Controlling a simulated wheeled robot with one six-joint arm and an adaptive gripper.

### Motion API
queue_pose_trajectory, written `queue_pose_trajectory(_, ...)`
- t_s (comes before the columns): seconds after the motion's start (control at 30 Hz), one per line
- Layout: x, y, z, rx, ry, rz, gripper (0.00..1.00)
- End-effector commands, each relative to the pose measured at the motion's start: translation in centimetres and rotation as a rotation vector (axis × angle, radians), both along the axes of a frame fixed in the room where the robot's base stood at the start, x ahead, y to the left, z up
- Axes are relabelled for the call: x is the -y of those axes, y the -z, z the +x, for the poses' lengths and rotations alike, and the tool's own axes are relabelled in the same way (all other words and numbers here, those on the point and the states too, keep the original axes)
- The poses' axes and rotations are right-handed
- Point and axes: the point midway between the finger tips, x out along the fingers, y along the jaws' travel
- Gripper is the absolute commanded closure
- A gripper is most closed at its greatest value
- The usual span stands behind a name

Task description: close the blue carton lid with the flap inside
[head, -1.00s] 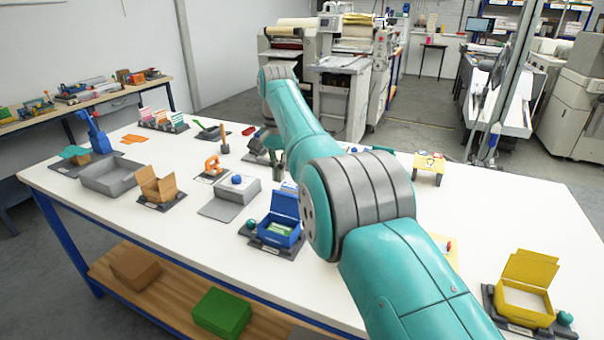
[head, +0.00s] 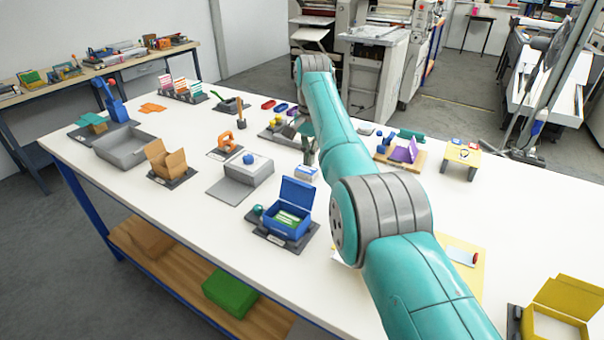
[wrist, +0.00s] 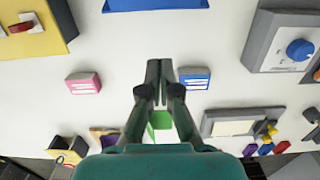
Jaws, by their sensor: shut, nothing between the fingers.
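The blue carton (head: 285,228) stands on a dark base near the table's front edge in the head view. Its lid (head: 298,193) is raised and tilted back. Green and white contents show inside; I cannot make out the flap clearly. My gripper (head: 309,158) points down at the table beyond the carton, apart from it. In the wrist view my gripper (wrist: 160,64) is shut and empty. A blue edge (wrist: 155,4), apparently the carton's lid, shows at the top of that view, ahead of the fingertips.
A small blue-and-white box (wrist: 195,80) lies right of my fingers in the wrist view, a pink one (wrist: 83,83) left. A grey box with a blue knob (head: 249,159) stands left of the gripper in the head view. A yellow carton (head: 560,315) stands open at front right.

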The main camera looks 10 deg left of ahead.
Motion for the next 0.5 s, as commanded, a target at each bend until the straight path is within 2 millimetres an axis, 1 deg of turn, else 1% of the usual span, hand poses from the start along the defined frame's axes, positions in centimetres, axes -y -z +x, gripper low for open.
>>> queue_pose_trajectory(0.03,0.0,1.1,-0.1,-0.001,0.000,-0.001,1.00)
queue_pose_trajectory(0.23,-0.1,4.8,-0.2,-0.001,0.000,-0.001,1.00)
queue_pose_trajectory(0.5,-0.6,4.1,-1.6,0.002,-0.001,0.000,1.00)
